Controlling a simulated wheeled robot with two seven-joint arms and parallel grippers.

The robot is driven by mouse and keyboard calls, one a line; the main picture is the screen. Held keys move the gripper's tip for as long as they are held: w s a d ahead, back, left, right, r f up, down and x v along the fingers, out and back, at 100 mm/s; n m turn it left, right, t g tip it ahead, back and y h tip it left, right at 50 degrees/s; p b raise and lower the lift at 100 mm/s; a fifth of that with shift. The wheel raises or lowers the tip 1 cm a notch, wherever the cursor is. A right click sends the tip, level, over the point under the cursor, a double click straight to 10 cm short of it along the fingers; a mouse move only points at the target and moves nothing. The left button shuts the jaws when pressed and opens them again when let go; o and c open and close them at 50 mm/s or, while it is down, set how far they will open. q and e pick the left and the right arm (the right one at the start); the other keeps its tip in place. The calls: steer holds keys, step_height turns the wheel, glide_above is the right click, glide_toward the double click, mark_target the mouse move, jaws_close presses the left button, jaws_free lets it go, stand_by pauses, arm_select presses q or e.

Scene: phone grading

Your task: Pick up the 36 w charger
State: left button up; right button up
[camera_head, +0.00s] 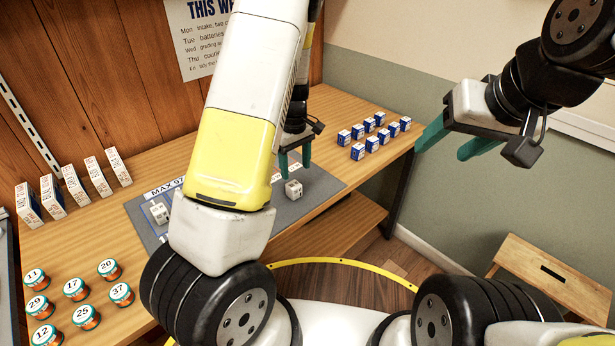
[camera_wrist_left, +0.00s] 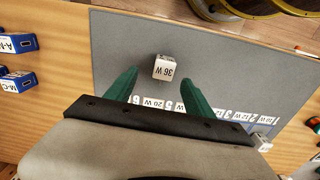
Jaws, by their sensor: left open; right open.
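The 36 W charger (camera_wrist_left: 164,68) is a small white block marked "36 W", lying on the grey mat (camera_wrist_left: 225,60). In the head view the white charger (camera_head: 293,189) is on the mat just below my left gripper (camera_head: 295,166). My left gripper is open; in the left wrist view its green fingers (camera_wrist_left: 158,90) point toward the charger, which lies beyond and between the tips, with nothing held. My right gripper (camera_head: 448,141) is open and empty, raised at the right, away from the table. Another white charger (camera_head: 159,212) lies at the mat's left part.
Several blue-and-white boxes (camera_head: 371,130) stand at the table's right end. Several white boxes (camera_head: 75,185) stand at the left, with numbered jars (camera_head: 75,288) in front. A strip of watt labels (camera_wrist_left: 190,107) runs along the mat. A wooden stool (camera_head: 553,276) is at the right.

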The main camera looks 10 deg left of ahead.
mark_target(293, 184)
arm_select(q)
steer(key=f, duration=0.5)
steer(key=a+f, duration=0.1)
steer(key=f, duration=0.2)
steer(key=shift+s, duration=0.1)
jaws_close()
